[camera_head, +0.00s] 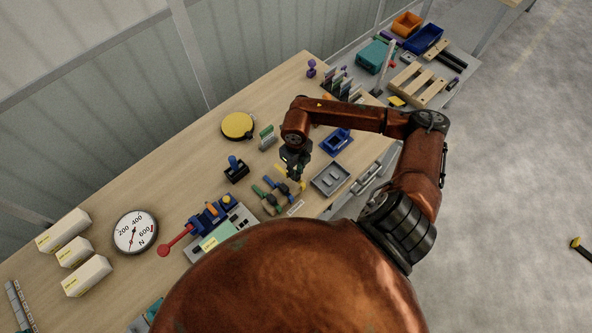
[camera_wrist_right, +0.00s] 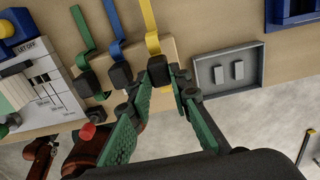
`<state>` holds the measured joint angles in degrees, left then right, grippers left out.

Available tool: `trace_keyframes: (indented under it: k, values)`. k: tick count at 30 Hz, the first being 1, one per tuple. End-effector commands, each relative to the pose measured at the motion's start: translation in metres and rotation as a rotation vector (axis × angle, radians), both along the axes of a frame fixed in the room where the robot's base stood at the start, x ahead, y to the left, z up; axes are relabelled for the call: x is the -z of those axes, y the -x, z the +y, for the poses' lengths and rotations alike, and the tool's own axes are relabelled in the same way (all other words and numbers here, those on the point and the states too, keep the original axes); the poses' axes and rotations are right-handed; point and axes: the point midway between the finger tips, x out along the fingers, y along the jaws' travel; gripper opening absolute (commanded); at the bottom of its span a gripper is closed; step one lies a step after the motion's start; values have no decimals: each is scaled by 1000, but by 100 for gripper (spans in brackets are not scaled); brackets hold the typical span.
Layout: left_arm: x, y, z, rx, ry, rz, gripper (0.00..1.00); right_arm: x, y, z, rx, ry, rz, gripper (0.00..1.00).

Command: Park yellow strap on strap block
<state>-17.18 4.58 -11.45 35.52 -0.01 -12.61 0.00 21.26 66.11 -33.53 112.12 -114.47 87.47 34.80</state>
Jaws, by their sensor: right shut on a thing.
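The yellow strap (camera_wrist_right: 149,22) runs down from the top in the right wrist view to a black end piece (camera_wrist_right: 157,69). In the head view part of the strap (camera_head: 280,168) shows beside my right gripper (camera_head: 296,183). In the right wrist view my right gripper (camera_wrist_right: 168,72) is shut on the yellow strap at its black end. A pale wooden strap block (camera_wrist_right: 183,56) lies under and beside the straps. A blue strap (camera_wrist_right: 112,22) and a green strap (camera_wrist_right: 80,28) lie across it to the left, each with a black end. My left gripper is not in view.
A grey tray (camera_head: 330,178) and a blue holder (camera_head: 336,141) stand to the right of the straps. A blue device with a red lever (camera_head: 178,240) and a dial (camera_head: 135,232) are to the left. A yellow round pad (camera_head: 238,126) lies behind.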

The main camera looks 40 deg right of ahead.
Motion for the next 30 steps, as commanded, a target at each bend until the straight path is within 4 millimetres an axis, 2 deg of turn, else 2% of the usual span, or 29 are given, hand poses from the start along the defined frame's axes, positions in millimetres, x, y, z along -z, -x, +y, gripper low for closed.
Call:
trace_keyframes:
  k: [29, 30]
  values:
    - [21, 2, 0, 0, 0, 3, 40, 24, 0, 0, 0, 0, -1, 0]
    - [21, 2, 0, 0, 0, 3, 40, 24, 0, 0, 0, 0, -1, 19]
